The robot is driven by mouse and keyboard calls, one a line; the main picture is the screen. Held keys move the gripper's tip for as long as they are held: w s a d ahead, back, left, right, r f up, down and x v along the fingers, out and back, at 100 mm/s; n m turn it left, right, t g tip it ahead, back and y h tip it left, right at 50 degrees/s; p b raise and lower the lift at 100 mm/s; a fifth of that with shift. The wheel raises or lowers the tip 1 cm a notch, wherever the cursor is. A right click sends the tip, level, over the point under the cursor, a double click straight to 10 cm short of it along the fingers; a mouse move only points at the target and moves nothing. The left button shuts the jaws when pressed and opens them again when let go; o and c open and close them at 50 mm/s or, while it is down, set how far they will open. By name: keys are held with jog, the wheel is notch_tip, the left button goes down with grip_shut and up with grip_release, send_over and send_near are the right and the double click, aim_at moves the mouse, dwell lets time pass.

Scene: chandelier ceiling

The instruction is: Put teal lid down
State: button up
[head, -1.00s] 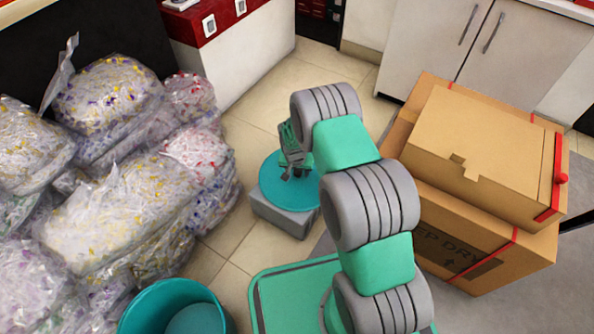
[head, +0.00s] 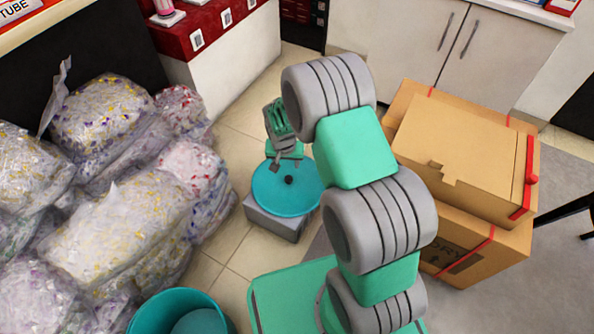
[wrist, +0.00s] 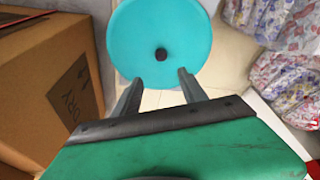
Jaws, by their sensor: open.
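The teal lid (head: 268,193) is a round disc with a small dark knob (head: 289,180) at its centre. It lies on a low grey box (head: 272,224) on the tiled floor. My gripper (head: 277,166) is above and just beyond the lid's far edge in the head view, apart from the knob. In the wrist view, my gripper (wrist: 158,84) has its two fingers spread with nothing between them. The lid (wrist: 180,25) lies ahead of the fingertips there, and its knob (wrist: 161,54) is in plain view.
Stacked cardboard boxes (head: 455,150) stand to the right. Clear bags of shredded paper (head: 120,220) are piled on the left. An open teal bin (head: 150,312) stands at the bottom. White cabinets (head: 400,40) are at the back. Some bare floor tile (head: 225,150) shows between them.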

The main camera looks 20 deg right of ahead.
jog(key=s+r+n, duration=0.1)
jog(key=s+r, duration=0.4)
jog(key=r, duration=0.8)
jog(key=s+r+n, duration=0.1)
jog(key=s+r, duration=0.4)
jog(key=s, duration=0.4)
jog(key=s+r+n+y, duration=0.1)
jog(key=s+r+n, duration=0.1)
jog(key=s+r, duration=0.3)
jog(key=s, duration=0.4)
jog(key=shift+d+r+g, duration=0.25)
jog(key=shift+d+g, duration=0.15)
